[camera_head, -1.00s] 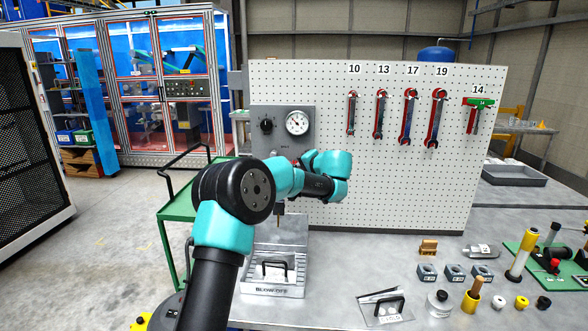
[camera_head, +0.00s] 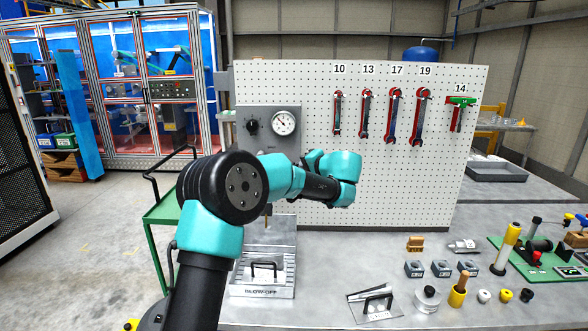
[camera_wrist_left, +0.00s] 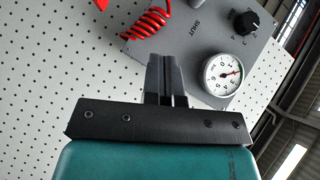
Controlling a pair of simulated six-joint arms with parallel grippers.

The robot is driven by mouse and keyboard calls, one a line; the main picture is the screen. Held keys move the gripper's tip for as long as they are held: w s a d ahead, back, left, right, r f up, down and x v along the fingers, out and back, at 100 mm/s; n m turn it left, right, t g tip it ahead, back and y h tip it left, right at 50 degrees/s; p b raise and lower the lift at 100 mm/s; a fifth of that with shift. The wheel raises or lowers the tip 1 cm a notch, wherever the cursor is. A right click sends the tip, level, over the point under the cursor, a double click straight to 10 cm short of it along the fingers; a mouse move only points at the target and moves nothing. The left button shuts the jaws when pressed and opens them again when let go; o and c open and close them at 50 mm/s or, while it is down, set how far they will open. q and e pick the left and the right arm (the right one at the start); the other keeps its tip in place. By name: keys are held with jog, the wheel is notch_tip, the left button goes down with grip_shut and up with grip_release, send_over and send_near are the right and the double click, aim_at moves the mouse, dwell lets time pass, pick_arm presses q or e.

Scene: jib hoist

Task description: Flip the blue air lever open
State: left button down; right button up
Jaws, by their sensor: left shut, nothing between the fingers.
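The grey air panel (camera_head: 285,150) is on the left part of the white pegboard. It carries a round gauge (camera_head: 284,123) and a black knob (camera_head: 252,126). In the left wrist view the panel (camera_wrist_left: 180,35) is tilted, with the gauge (camera_wrist_left: 222,75), the knob (camera_wrist_left: 260,22) and the printed word SHUT. I cannot make out the blue air lever in either current view; my left arm covers the lower panel in the head view. My left gripper (camera_wrist_left: 167,60) is shut and empty, its fingertips appearing over the panel's lower edge. My right gripper is not in view.
A red coiled hose (camera_wrist_left: 148,22) hangs beside the panel. Wrenches (camera_head: 392,115) hang on the pegboard to the right. A blow-off tray (camera_head: 262,292) stands below the arm. Blocks (camera_head: 440,268), a holder (camera_head: 374,303) and small parts occupy the bench at right.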

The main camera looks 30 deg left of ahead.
pick_arm(q)
jog(key=shift+r, duration=0.1)
jog(key=shift+a, duration=0.15)
jog(key=s+a+x, duration=0.1)
jog(key=s+x, duration=0.1)
jog(key=x, duration=1)
jog(key=shift+s+a+f, duration=0.2)
jog(key=shift+a+f, duration=0.1)
